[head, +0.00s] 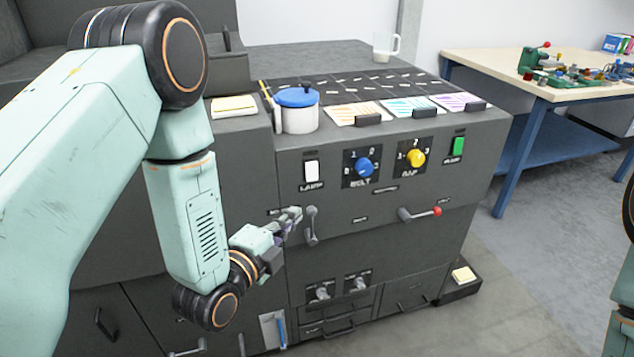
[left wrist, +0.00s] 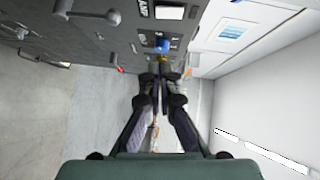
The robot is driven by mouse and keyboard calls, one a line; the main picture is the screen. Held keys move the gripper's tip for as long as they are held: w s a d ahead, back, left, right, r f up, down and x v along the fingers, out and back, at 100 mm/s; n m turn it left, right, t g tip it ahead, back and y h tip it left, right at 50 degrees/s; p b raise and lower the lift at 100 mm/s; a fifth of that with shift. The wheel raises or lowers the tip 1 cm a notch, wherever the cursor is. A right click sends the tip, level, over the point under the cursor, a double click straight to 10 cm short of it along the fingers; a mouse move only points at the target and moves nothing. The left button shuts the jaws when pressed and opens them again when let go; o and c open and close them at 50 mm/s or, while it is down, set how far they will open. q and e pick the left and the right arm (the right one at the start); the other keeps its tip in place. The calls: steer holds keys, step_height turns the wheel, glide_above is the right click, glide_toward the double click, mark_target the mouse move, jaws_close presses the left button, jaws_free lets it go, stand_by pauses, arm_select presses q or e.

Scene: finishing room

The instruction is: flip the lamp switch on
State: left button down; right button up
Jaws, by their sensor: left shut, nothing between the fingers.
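The lamp switch (head: 312,171) is a white rocker above a LAMP label, on the upper left of the dark machine front. It also shows near the top of the left wrist view (left wrist: 170,12). Whether it is on or off I cannot tell. My left gripper (head: 296,214) is shut and empty, below and slightly left of the switch, close to a grey lever handle (head: 312,225). In the left wrist view its closed fingers (left wrist: 155,80) point toward the panel. My right gripper is out of view; only part of that arm shows at the right edge.
Right of the switch are a blue BOLT knob (head: 365,168), a yellow knob (head: 415,157) and a green switch (head: 457,146). A blue-lidded pot (head: 299,112) stands above the switch.

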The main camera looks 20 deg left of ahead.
arm_select(q)
steer(key=b, duration=0.1)
glide_toward(317, 178)
steer(key=w+d, duration=0.3)
steer(key=w, duration=0.1)
steer(key=a, duration=0.1)
steer(key=w+a, duration=0.1)
steer(key=shift+w+f+b, duration=0.3)
steer(key=shift+w, duration=0.1)
steer(key=shift+d, duration=0.1)
steer(key=shift+s+r, duration=0.1)
